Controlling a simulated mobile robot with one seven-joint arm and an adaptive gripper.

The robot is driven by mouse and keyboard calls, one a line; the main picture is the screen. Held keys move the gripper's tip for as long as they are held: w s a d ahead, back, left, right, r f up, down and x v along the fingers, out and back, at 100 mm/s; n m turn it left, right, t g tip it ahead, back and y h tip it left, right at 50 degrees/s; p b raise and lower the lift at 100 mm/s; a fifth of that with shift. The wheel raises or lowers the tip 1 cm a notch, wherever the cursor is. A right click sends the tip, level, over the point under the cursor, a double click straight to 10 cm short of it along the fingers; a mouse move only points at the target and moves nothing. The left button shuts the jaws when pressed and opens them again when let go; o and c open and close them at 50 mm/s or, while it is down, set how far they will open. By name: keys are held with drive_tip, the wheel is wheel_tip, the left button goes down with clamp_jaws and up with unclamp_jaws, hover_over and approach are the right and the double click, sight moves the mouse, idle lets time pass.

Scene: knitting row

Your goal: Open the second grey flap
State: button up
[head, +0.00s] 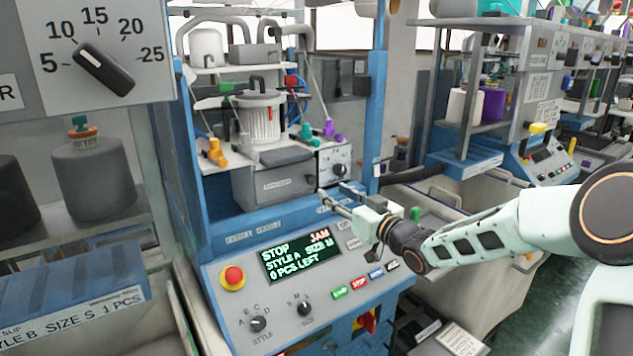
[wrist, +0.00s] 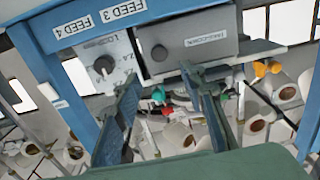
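A grey box-shaped cover (head: 275,186) with a small label sits on the machine's blue frame in the head view. In the wrist view a grey labelled front (wrist: 205,38) with a round dark knob looks like the same cover and appears closed. I cannot tell which part counts as the second grey flap. My gripper (head: 340,200) is in front of the cover's lower right, below the dial box. In the wrist view my gripper (wrist: 159,80) has its two fingers apart, with nothing seen held between them. Its tips point toward the knob side; contact cannot be told.
A white dial box (head: 334,163) stands right of the cover. Below is a control panel with a display (head: 302,259) reading STOP, JAM, and a red button (head: 233,277). A blue post (head: 376,95) rises at right.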

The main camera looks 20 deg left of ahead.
sight(313, 179)
drive_tip(key=p+x, duration=0.1)
drive_tip(key=x, duration=0.8)
drive_tip(key=shift+a, duration=0.1)
clamp_jaws()
